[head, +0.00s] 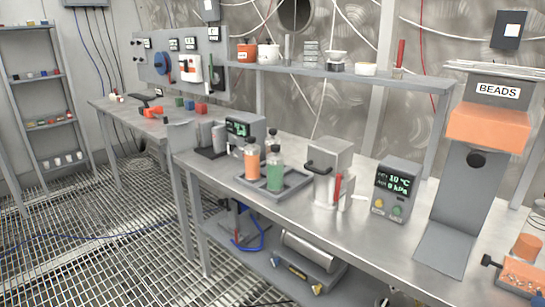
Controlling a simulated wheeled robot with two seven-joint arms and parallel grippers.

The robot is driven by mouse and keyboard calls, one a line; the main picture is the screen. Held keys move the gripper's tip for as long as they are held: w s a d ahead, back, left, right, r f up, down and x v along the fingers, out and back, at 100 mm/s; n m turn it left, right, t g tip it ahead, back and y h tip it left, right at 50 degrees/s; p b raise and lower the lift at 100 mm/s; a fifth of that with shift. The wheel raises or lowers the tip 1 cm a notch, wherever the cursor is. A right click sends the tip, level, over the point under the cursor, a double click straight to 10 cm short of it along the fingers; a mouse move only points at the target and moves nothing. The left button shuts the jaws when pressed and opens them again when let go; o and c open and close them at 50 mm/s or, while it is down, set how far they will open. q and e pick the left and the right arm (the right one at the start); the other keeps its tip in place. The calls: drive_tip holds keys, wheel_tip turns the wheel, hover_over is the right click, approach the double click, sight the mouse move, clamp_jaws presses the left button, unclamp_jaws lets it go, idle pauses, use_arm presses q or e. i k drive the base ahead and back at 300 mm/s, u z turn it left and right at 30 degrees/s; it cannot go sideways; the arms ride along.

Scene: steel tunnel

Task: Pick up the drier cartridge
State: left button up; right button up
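Two bottle-like cylinders with dark tops stand upright on a grey tray (296,188) on the steel bench. One cylinder, filled with orange (252,162), stands at the left. The other, filled with green (275,177), stands at the right and nearer. Either may be the drier cartridge; no readable label tells which. Neither of my grippers shows in the head view, and nothing is seen holding the cylinders.
Another display unit (245,128) stands behind the cylinders. A shelf (345,75) runs above. The tray's right part is bare.

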sight(275, 160)
drive_tip(key=k, duration=0.6)
drive_tip(key=u, duration=1)
drive_tip(key=i, duration=2.3)
drive_tip(key=z, duration=0.75)
